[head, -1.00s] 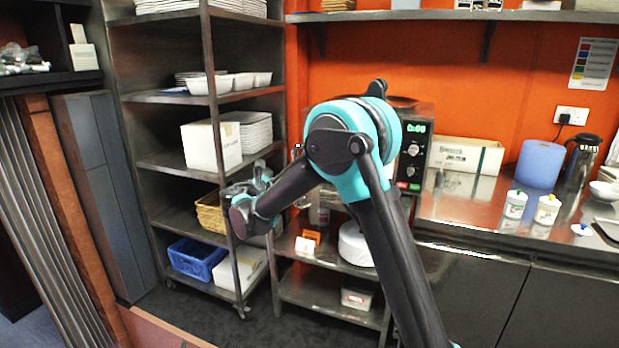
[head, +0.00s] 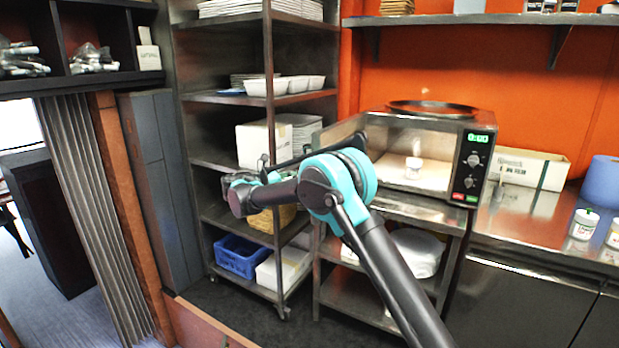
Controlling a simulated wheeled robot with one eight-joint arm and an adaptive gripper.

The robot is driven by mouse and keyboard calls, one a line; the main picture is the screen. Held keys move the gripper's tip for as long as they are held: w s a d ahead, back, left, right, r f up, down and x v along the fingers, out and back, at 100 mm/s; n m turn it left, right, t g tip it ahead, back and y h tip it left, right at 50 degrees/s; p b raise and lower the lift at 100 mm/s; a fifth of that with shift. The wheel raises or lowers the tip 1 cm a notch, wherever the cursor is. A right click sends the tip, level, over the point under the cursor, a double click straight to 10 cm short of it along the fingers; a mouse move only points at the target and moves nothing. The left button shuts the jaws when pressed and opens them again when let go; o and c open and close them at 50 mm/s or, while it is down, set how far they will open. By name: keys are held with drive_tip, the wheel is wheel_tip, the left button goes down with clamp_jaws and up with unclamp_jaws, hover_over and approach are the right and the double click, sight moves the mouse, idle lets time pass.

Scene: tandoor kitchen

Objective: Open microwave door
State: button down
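The microwave (head: 470,185) stands on a steel stand right of centre. Its door (head: 338,136) is swung open to the left, partly hidden behind my arm. The lit inside shows, with a small white cup (head: 413,168) in it. My gripper (head: 236,181) is left of the door, in front of the steel shelf rack. It looks apart from the door. Its fingers are small and turned away, so I cannot tell whether they are open or shut.
The steel shelf rack (head: 268,70) with dishes, boxes and a blue crate (head: 240,257) stands behind my gripper. A round pan (head: 432,107) lies on top of the microwave. The steel counter (head: 530,220) with a carton (head: 530,168) is at the right.

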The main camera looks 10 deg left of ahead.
drive_tip(key=shift+a, duration=0.35)
drive_tip(key=shift+w, duration=0.1)
drive_tip(key=c, duration=1.5)
unclamp_jaws()
drive_tip(key=v, duration=1.2)
drive_tip(key=shift+r, duration=0.1)
